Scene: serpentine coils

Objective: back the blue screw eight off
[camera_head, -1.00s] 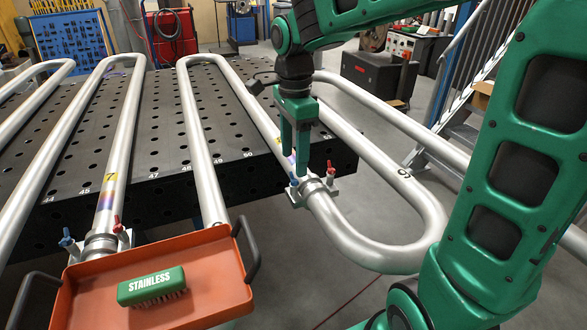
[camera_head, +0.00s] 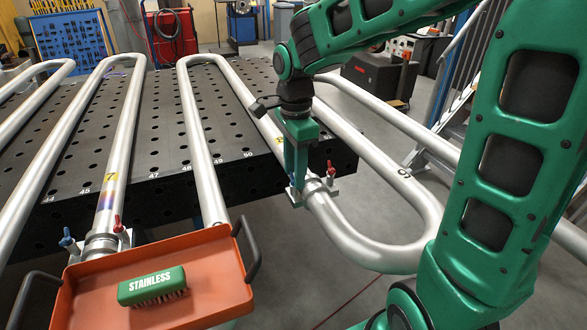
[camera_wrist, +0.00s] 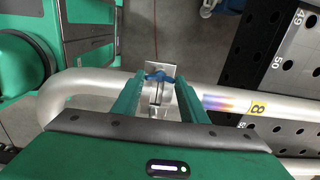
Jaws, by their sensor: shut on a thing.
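The blue screw eight (camera_wrist: 158,76) is a wing-shaped handle on the metal clamp (camera_wrist: 166,70) around the steel tube marked 8 (camera_wrist: 285,113). My gripper (camera_wrist: 160,80) is shut on it, with one finger at each end of the wing in the wrist view. In the head view my gripper (camera_head: 297,183) points down at the left side of this clamp (camera_head: 315,187), and its fingers hide most of the blue screw. A red screw (camera_head: 331,169) stands on the right side of the same clamp, free of my gripper.
The tube marked 7 has its own clamp (camera_head: 101,245) with a blue screw (camera_head: 67,239) and a red screw (camera_head: 117,223). An orange tray (camera_head: 215,291) holding a green STAINLESS brush (camera_head: 152,287) is at the front left. A black perforated table (camera_head: 165,140) lies behind.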

